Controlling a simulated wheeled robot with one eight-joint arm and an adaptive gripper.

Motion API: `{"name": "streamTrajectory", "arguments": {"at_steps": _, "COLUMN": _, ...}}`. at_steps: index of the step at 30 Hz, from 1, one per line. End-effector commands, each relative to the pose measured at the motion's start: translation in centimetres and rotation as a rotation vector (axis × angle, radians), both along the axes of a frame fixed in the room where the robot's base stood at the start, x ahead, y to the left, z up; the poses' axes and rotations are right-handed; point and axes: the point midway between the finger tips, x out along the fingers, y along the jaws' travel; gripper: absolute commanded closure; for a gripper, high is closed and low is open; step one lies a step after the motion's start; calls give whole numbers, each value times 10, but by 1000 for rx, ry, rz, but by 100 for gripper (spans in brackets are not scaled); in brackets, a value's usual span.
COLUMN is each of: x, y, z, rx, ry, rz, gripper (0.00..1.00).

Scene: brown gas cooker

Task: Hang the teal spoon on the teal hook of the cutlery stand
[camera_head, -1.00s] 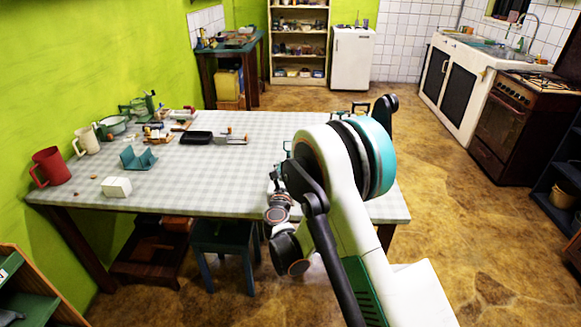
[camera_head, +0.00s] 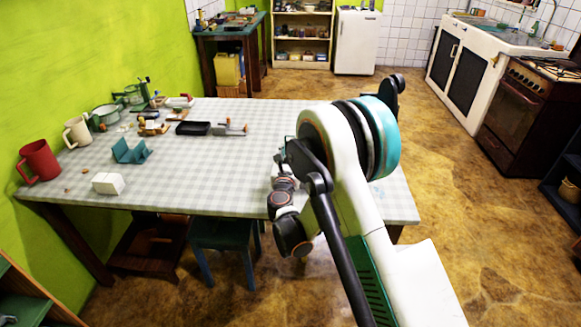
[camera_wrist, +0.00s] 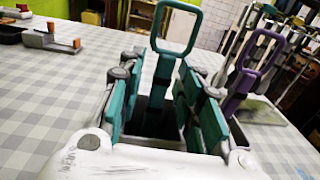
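In the wrist view, my gripper (camera_wrist: 163,112) is open, with teal pads on both sides. A teal looped handle (camera_wrist: 176,32), apparently the teal spoon's, stands upright between and beyond the fingers, with gaps on both sides. Its lower end runs down into a dark area between the fingers and its bowl is hidden. A purple looped handle (camera_wrist: 243,82) stands to the right, outside the right finger. Thin metal rods (camera_wrist: 240,40) behind it may belong to the cutlery stand. I cannot make out the teal hook. In the head view my arm hides the gripper and these things.
The checkered table (camera_head: 235,170) has clear room at its middle. A red mug (camera_head: 38,160), a cream mug (camera_head: 76,132), a teal holder (camera_head: 131,151), a white block (camera_head: 108,184) and a black tray (camera_head: 193,128) sit toward its left. A stool (camera_head: 222,235) stands under the front edge.

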Motion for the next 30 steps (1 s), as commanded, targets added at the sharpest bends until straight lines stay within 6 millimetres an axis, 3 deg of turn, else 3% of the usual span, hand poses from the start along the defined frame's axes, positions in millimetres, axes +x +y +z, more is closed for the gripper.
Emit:
{"name": "streamTrajectory", "arguments": {"at_steps": 1, "x": 0, "y": 0, "z": 0, "rx": 0, "ry": 0, "rz": 0, "gripper": 86}}
{"name": "streamTrajectory", "arguments": {"at_steps": 3, "x": 0, "y": 0, "z": 0, "rx": 0, "ry": 0, "rz": 0, "gripper": 100}}
{"name": "streamTrajectory", "arguments": {"at_steps": 19, "x": 0, "y": 0, "z": 8, "rx": 0, "ry": 0, "rz": 0, "gripper": 100}}
{"name": "streamTrajectory", "arguments": {"at_steps": 25, "x": 0, "y": 0, "z": 34, "rx": 0, "ry": 0, "rz": 0, "gripper": 100}}
{"name": "streamTrajectory", "arguments": {"at_steps": 30, "x": 0, "y": 0, "z": 72, "rx": 0, "ry": 0, "rz": 0, "gripper": 100}}
